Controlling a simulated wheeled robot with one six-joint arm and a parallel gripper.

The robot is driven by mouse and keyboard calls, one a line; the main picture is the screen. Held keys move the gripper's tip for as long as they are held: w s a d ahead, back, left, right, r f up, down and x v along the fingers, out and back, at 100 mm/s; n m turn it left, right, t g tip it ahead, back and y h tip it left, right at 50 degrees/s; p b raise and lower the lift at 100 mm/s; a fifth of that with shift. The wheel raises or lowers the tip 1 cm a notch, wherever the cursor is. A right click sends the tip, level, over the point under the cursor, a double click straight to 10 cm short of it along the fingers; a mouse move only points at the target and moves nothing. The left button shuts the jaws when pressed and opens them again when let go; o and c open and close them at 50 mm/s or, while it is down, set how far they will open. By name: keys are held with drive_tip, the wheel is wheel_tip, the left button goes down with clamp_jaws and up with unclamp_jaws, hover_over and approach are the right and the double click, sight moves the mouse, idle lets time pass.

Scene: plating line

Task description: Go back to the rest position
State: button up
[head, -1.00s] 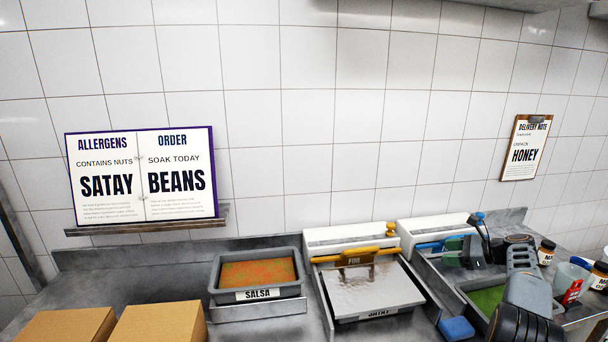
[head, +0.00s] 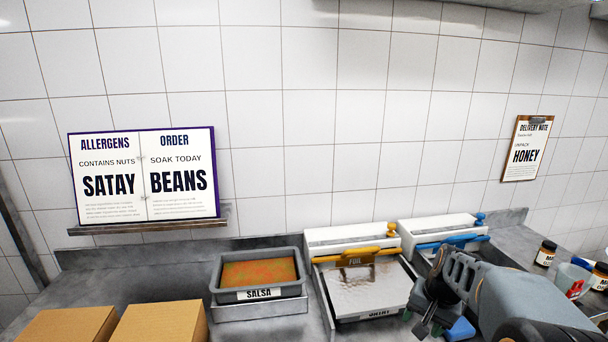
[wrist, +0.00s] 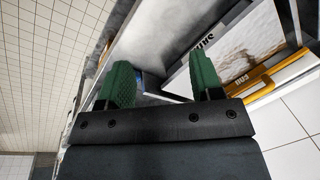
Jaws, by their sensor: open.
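My gripper (head: 428,322) is low at the right of centre in the head view, beside the right edge of the covered satay pan (head: 365,290). In the wrist view its two green fingers (wrist: 162,82) stand well apart with nothing between them. The gripper is open and empty. The satay pan with its shiny foil top also shows in the wrist view (wrist: 235,48), beyond the right finger. My arm crosses the right of the head view and hides part of the counter there.
A salsa tray (head: 259,294) stands left of the satay pan. White dispensers with a yellow bar (head: 350,251) and a blue bar (head: 455,242) stand behind. Jars (head: 546,253) are at right, cardboard boxes (head: 160,322) at left.

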drive_tip(key=s+a+r+n+t+h, duration=0.1)
drive_tip(key=s+a+r+n+t, duration=0.2)
drive_tip(key=s+a, duration=0.7)
drive_tip(key=shift+s+a+r+n+h, duration=0.15)
drive_tip(key=shift+s+r+n+h, duration=0.15)
drive_tip(key=shift+s+r+n, duration=1.15)
drive_tip(key=shift+w+f+n, duration=0.25)
idle(1.0)
